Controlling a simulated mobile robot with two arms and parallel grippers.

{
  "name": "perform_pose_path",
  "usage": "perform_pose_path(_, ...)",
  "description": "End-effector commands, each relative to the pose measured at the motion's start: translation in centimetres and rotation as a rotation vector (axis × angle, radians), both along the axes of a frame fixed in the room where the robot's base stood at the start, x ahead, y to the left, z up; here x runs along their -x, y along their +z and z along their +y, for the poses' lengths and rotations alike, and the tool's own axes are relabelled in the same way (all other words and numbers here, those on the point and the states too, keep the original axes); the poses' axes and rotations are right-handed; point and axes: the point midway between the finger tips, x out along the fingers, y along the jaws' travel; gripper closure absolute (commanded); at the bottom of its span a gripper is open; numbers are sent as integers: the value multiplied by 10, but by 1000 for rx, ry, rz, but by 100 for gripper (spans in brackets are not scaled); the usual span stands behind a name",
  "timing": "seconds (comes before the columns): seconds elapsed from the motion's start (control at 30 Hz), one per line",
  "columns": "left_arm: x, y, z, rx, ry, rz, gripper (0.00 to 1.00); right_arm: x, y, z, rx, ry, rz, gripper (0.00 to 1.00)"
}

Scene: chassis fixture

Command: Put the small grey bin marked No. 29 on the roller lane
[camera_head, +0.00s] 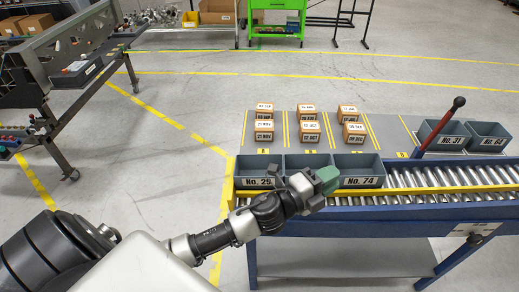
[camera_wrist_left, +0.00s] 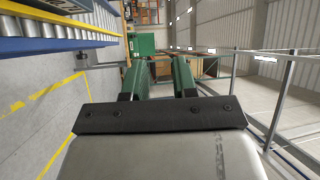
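The small grey bin marked No. 29 (camera_head: 258,170) stands upright at the left end of a row of three grey bins, at the left end of the roller lane (camera_head: 450,178); the last digit of its label is blurred. What is directly under it is hidden. My left gripper (camera_head: 326,176), with green fingers, is in front of the middle bin and the No. 74 bin, right of No. 29 and apart from it. In the left wrist view its fingers (camera_wrist_left: 158,82) are spread with nothing between them. My right gripper is not in view.
The middle bin (camera_head: 308,161) and No. 74 bin (camera_head: 358,167) stand beside No. 29. Several small cartons (camera_head: 307,131) lie on a grey mat. Bare rollers lie to the right.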

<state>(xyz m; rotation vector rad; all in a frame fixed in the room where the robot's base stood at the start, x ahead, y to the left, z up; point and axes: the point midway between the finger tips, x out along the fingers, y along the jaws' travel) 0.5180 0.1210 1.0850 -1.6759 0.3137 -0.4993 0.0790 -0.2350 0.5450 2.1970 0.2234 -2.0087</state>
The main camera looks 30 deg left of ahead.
Motion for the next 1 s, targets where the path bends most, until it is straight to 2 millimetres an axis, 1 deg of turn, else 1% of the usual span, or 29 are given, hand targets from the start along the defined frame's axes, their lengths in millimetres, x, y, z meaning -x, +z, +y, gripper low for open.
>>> perform_pose_path(0.03, -3, 14, -15, -148, -125, -129, 72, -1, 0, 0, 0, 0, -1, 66)
perform_pose_path(0.1, 1, 20, -34, -360, -303, -283, 72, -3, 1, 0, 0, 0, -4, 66)
perform_pose_path(0.17, 4, 16, -43, -552, -456, -392, 72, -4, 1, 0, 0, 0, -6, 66)
perform_pose_path(0.2, 7, 9, -43, -685, -557, -451, 72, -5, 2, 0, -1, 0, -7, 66)
perform_pose_path(0.27, 9, -4, -36, -889, -709, -514, 72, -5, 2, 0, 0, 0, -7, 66)
perform_pose_path(0.3, 8, -15, -25, -1027, -810, -537, 72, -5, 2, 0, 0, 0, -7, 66)
perform_pose_path(0.37, 6, -30, 0, -1234, -957, -544, 72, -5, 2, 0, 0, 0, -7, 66)
perform_pose_path(0.4, 3, -38, 21, -1364, -1050, -529, 72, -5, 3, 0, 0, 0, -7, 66)
perform_pose_path(0.47, -2, -46, 58, -1544, -1177, -476, 72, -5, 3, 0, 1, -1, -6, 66)
perform_pose_path(0.5, -5, -48, 84, -1648, -1254, -427, 72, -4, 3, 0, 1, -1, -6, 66)
perform_pose_path(0.6, -10, -44, 140, -1843, -1401, -283, 72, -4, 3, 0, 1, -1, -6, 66)
perform_pose_path(0.7, -11, -36, 178, -1950, -1488, -160, 72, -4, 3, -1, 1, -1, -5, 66)
perform_pose_path(0.8, -11, -30, 197, -2000, -1534, -89, 72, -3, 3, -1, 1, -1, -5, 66)
perform_pose_path(0.83, -10, -30, 201, -2008, -1540, -77, 72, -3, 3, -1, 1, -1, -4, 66)
perform_pose_path(0.9, -10, -30, 205, -2016, -1551, -60, 72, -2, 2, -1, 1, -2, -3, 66)
perform_pose_path(1.0, -10, -35, 205, -2016, -1553, -58, 72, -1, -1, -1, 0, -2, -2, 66)
